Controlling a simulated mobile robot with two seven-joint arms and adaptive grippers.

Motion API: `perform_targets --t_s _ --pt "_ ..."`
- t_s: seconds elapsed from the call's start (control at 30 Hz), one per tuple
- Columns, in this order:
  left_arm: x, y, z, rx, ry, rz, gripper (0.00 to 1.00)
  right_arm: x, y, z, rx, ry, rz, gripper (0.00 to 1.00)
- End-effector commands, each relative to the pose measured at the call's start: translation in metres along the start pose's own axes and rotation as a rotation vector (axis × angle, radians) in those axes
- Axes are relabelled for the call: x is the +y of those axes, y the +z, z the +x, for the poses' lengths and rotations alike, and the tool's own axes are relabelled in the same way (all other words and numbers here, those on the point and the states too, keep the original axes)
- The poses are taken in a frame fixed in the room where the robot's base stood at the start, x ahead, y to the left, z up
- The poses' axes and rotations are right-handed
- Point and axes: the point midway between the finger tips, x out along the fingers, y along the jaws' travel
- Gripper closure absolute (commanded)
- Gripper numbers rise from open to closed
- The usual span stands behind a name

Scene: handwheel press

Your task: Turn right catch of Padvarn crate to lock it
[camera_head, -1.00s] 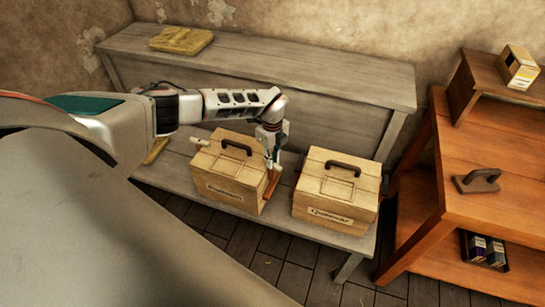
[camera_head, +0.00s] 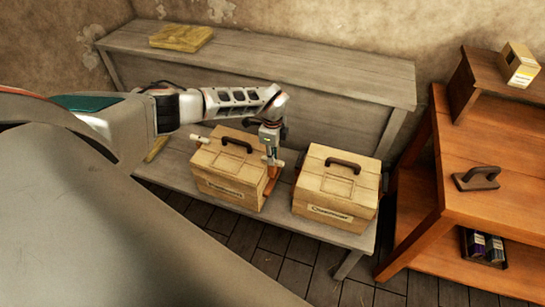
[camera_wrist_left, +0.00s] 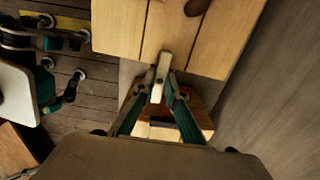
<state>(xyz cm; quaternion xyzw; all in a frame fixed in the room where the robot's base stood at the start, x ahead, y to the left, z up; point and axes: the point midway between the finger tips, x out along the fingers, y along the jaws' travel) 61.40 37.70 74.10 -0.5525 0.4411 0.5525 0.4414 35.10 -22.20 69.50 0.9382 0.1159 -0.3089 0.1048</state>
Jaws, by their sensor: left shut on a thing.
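The left wooden crate (camera_head: 228,172) stands on the grey bench with a dark handle on its lid; its label is too blurred to read surely. A pale catch (camera_head: 197,139) sticks out at its left side. My left gripper (camera_head: 272,160) is at this crate's right side, pointing down. In the left wrist view its green fingers (camera_wrist_left: 158,92) are shut on a pale bar-shaped catch (camera_wrist_left: 162,72) at the crate's edge. The fingers partly hide the catch. My right gripper is not in view.
A second similar crate (camera_head: 335,190) stands close on the right, leaving a narrow gap. A reddish-brown piece (camera_head: 273,180) is beside the left crate. The grey bench (camera_head: 330,85) rises behind. An orange wooden shelf (camera_head: 490,215) with small boxes stands at right.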

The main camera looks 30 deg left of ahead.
Motion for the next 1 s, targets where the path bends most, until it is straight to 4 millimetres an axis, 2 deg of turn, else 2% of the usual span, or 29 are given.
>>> perform_targets --t_s 0.2,0.23,0.3,0.63,0.73,0.87,1.0 --pt "0.001 0.000 0.000 0.001 0.002 -0.002 1.00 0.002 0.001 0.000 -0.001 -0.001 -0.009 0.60" --pt "0.001 0.000 0.000 0.001 0.002 -0.002 0.85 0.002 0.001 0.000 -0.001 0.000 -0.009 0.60" --pt "0.000 0.000 0.000 0.001 0.001 -0.002 0.71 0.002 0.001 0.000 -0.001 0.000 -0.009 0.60" --pt "0.000 0.000 -0.001 0.000 0.000 0.000 0.71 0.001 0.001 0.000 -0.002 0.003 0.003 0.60" --pt "-0.001 0.000 -0.006 0.001 -0.001 0.000 0.71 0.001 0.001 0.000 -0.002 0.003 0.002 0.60" --pt "-0.002 0.000 -0.025 0.001 -0.003 0.001 0.71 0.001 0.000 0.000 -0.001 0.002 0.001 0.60" --pt "-0.001 0.000 -0.054 0.001 -0.003 0.001 0.71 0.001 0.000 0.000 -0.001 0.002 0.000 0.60"
